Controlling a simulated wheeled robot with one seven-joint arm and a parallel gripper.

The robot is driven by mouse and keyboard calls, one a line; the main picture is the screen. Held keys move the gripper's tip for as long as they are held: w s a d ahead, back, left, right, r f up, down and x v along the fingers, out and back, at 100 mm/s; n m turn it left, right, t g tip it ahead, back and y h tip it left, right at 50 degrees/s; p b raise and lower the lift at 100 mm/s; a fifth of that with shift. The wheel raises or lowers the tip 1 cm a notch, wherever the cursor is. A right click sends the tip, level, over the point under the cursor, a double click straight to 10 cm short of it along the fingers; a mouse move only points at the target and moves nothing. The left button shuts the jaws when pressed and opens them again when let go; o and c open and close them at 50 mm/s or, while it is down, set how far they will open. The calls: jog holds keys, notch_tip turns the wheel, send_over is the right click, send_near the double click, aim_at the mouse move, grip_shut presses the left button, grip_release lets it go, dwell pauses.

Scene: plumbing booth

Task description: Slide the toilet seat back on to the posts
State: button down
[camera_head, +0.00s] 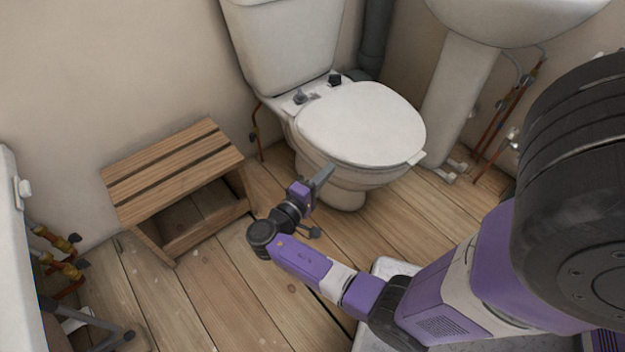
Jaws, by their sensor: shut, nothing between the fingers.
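The white toilet seat (362,122) lies flat on the bowl of the white toilet (345,190). Its front edge is toward the lower right, where a pale corner juts out under it. Two dark posts stand on the ledge behind the seat: the left post (299,97) and the right post (335,79). Both show uncovered behind the seat's rear edge; the exact gap is hard to judge. My gripper (325,174) is shut and empty. It is by the left front side of the bowl, below the seat's near edge; I cannot tell whether it touches.
A slatted wooden step stool (175,170) stands left of the toilet. A basin pedestal (458,105) and copper pipes (510,105) are at the right. A grey tool (100,335) lies lower left. Wooden floor (220,285) is clear between stool and my arm.

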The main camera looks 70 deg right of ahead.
aim_at(342, 165)
jog(key=shift+s+d, duration=0.3)
jog(key=shift+s, duration=0.25)
jog(key=shift+s+d+r+p, duration=0.1)
jog(key=shift+s+d+p, duration=0.15)
jog(key=shift+s+p, duration=0.15)
jog(key=shift+s+d, duration=0.15)
jog(key=shift+s, duration=0.25)
jog(key=shift+w, duration=0.1)
